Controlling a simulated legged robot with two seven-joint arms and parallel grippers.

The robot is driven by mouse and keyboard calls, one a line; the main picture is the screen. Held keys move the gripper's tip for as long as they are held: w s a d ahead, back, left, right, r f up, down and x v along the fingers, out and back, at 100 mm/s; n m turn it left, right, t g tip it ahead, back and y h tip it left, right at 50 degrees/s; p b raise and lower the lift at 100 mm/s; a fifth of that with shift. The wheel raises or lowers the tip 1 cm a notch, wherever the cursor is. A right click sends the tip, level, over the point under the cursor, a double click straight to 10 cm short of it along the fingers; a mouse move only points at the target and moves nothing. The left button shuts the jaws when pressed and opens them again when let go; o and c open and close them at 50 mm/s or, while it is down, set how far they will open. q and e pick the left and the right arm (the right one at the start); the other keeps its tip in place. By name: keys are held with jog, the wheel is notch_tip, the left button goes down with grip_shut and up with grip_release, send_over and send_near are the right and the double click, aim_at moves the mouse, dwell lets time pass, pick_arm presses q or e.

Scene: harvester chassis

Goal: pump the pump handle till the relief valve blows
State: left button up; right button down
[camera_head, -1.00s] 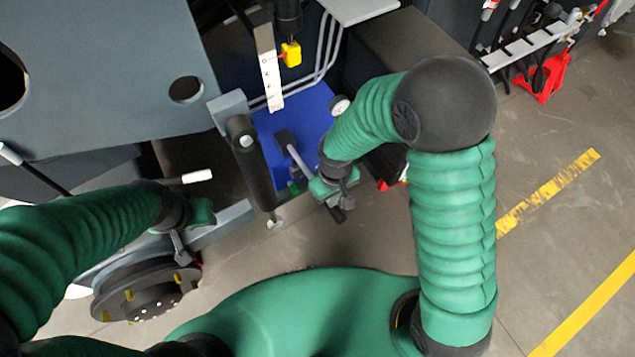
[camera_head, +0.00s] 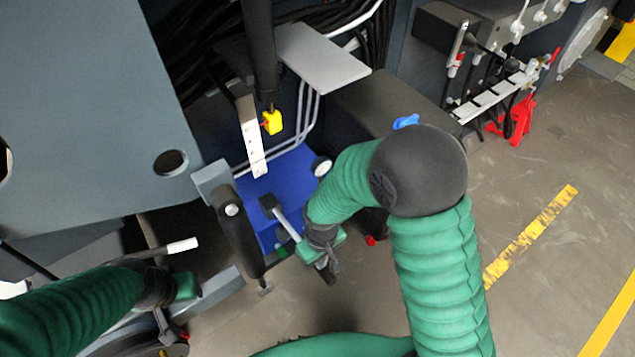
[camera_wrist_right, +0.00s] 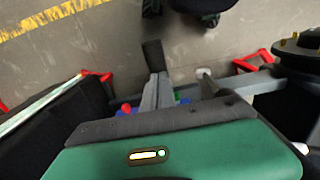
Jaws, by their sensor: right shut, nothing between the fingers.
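The blue pump unit (camera_head: 268,196) stands low by the chassis, with a round white-faced gauge (camera_head: 321,167) on its right. A light grey lever with a black end (camera_head: 285,219), which looks like the pump handle, slants over it. Its lower end runs towards my right gripper (camera_head: 329,272); whether they touch is unclear. The right gripper is empty, its fingers closed together in the right wrist view (camera_wrist_right: 153,60). The pump is mostly hidden there behind my green gripper body. I cannot pick out the relief valve.
A thick black cylinder (camera_head: 240,230) stands just left of the pump. A white-tipped rod (camera_head: 182,245) is above my left gripper. A yellow block (camera_head: 272,122) hangs above the pump. A dark box (camera_head: 385,110) lies behind my right arm. Open floor is at right.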

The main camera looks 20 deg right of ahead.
jog(key=shift+d, duration=0.1)
dwell(0.6)
jog(key=shift+f+b, duration=3.85)
jog(key=shift+f, duration=1.9)
notch_tip(320, 180, up, 13)
jog(key=p, duration=1.2)
jog(key=shift+s, duration=0.15)
jog(key=shift+f, duration=0.2)
